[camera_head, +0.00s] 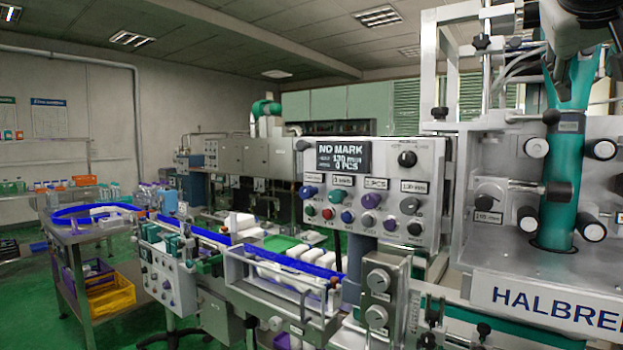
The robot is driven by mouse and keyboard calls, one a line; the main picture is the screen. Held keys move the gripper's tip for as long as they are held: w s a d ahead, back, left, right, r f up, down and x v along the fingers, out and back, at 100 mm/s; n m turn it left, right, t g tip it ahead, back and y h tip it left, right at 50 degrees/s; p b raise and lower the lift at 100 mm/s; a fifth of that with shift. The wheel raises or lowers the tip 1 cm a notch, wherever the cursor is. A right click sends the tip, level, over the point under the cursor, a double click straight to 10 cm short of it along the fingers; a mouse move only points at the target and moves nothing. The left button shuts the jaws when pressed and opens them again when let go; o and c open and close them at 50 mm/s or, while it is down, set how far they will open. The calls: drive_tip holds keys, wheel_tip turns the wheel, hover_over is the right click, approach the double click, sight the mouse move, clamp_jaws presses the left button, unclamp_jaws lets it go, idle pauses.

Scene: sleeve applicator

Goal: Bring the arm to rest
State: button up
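The sleeve applicator (520,262) fills the right side of the head view, with "HALBRE..." lettering cut off by the edge. A teal upright tube (562,190) stands in it, with a forked-looking top. A dark rounded part (583,22) hangs at the top right corner, in front of the tube's upper end. It may belong to my arm, but I cannot tell for sure. No gripper fingers can be made out. The control panel (372,192) reads "NO MARK", "130 mm" and "0 PCS", with several coloured knobs below.
A conveyor (262,285) with blue rails and white items runs in front of the panel. A side table (97,228) with a blue-edged track stands at left, a yellow crate (112,300) beneath. Green floor (30,315) shows at lower left.

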drive_tip(key=s+a+f+n+g+y+p, duration=0.1)
drive_tip(key=s+a+f, duration=0.4)
drive_tip(key=f, duration=0.5)
drive_tip(key=s+a+f+n+g+y+p, duration=0.2)
drive_tip(key=s+a+f+g+y+p, duration=0.1)
drive_tip(key=s+f, duration=0.4)
drive_tip(key=s+a+f+n+g+y+p, duration=0.1)
drive_tip(key=s+a+f+y, duration=0.4)
drive_tip(key=f, duration=0.9)
drive_tip(key=shift+s+a+n+g+y+p, duration=0.45)
drive_tip(key=shift+s+a+p, duration=0.4)
drive_tip(key=shift+p, duration=0.35)
drive_tip(key=shift+c, duration=0.4)
